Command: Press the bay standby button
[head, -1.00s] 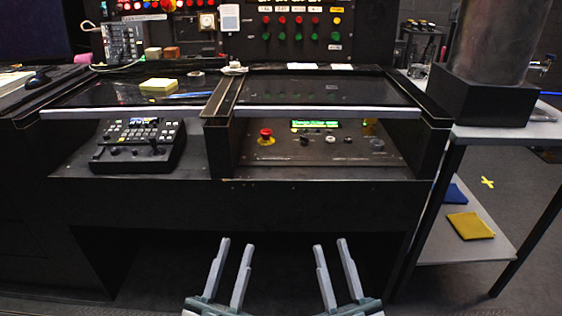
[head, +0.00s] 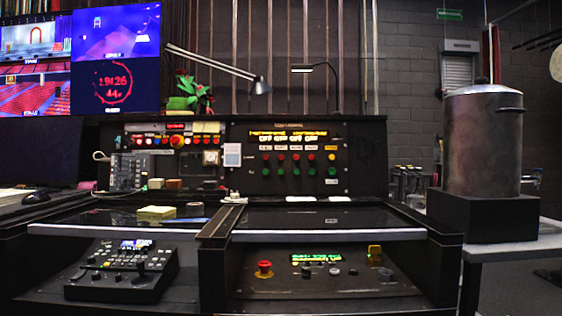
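The upright control panel (head: 296,162) at the back centre carries a row of red buttons (head: 281,157) above a row of green buttons (head: 281,171), and a yellow button (head: 332,157) at its right end. Small labels and a lit yellow text display (head: 288,136) sit above them. The lower desk panel has a red mushroom button (head: 264,269), a green-lit display (head: 316,257), several small knobs or buttons (head: 335,271) and a yellow piece (head: 374,252). The lettering is too small to tell which button is bay standby. Neither of my grippers is in view.
A control console (head: 122,270) with a small screen sits at the lower left. Another lit button panel (head: 172,141) is at the back left. A large metal cylinder (head: 482,140) stands on a black block at right. A sticky-note pad (head: 156,212) lies on the desk top.

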